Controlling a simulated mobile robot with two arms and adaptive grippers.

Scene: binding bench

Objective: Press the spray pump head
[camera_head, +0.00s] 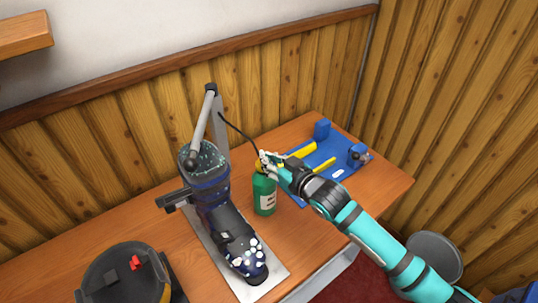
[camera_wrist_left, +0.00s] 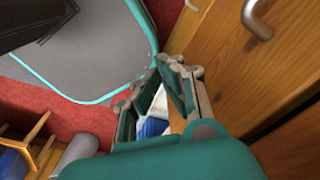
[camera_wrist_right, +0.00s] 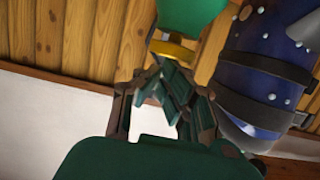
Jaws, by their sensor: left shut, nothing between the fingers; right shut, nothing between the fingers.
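A green spray bottle (camera_head: 264,193) with a pale label and a yellow collar stands on the wooden bench. My right gripper (camera_head: 266,158) is shut and empty at the top of the bottle, and its fingers hide most of the pump head. In the right wrist view the shut fingertips (camera_wrist_right: 165,62) are at the yellow collar (camera_wrist_right: 173,50), below the green body (camera_wrist_right: 190,15) in the picture. I cannot tell whether they touch the pump head. My left gripper (camera_wrist_left: 175,62) is shut and empty in the left wrist view, away from the bottle. It is not in the head view.
A dark blue ski boot (camera_head: 212,200) in a grey clamp stand (camera_head: 221,125) is close to the left of the bottle. A blue tray (camera_head: 318,165) with yellow-handled tools lies to the right. A dark round container (camera_head: 125,275) is at the front left.

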